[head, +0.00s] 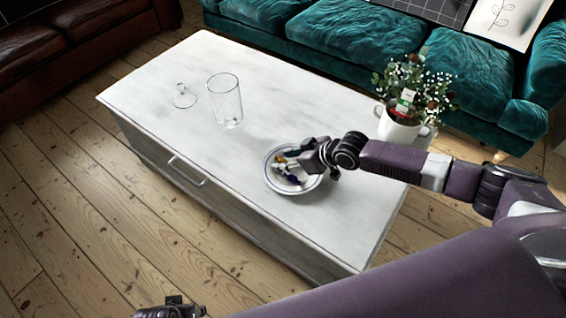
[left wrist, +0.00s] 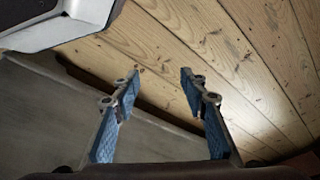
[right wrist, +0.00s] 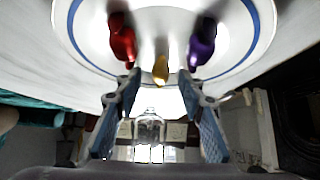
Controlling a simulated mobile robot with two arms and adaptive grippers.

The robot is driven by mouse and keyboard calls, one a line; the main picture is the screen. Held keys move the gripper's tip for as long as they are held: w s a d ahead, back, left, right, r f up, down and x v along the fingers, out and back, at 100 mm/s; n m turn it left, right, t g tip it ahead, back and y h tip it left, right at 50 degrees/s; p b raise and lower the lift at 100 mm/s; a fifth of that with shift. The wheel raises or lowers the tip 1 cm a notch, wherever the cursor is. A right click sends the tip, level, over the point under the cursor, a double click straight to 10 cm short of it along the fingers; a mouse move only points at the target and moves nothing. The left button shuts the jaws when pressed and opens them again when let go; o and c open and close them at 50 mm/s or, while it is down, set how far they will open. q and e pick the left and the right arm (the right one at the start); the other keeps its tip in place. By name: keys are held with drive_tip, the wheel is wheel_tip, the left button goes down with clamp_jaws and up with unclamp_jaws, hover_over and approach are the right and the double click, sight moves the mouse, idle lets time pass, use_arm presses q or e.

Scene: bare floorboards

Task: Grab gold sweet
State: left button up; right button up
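The gold sweet (right wrist: 160,69) shows in the right wrist view on a white plate (right wrist: 88,55) with a blue ring. It lies between a red sweet (right wrist: 122,42) and a purple sweet (right wrist: 202,44). My right gripper (right wrist: 158,84) is open, its fingertips apart on either side of the gold sweet's near end; I cannot tell whether they touch it. In the head view my right gripper (head: 312,156) is over the plate (head: 270,184) and hides part of it. My left gripper (left wrist: 160,75) is open and empty, above the floorboards beside the table.
The plate is on a white table (head: 150,92) with a drawer handle. A clear glass (head: 226,100) stands there, with another glass piece (head: 184,96) to its left. A potted plant (head: 400,126) stands close behind my right forearm. A teal sofa (head: 350,40) is behind the table.

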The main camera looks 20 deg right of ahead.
drive_tip(key=shift+c, duration=0.6)
drive_tip(key=c, duration=0.7)
drive_tip(key=shift+r, duration=0.1)
drive_tip(key=shift+r, duration=0.2)
use_arm(q)
drive_tip(key=s+f+p, duration=0.2)
drive_tip(key=s+f, duration=0.1)
drive_tip(key=f, duration=0.4)
drive_tip(key=shift+s+a, duration=0.25)
drive_tip(key=shift+s, duration=0.1)
use_arm(e)
wheel_tip(320, 180, up, 10)
drive_tip(key=shift+f, duration=0.25)
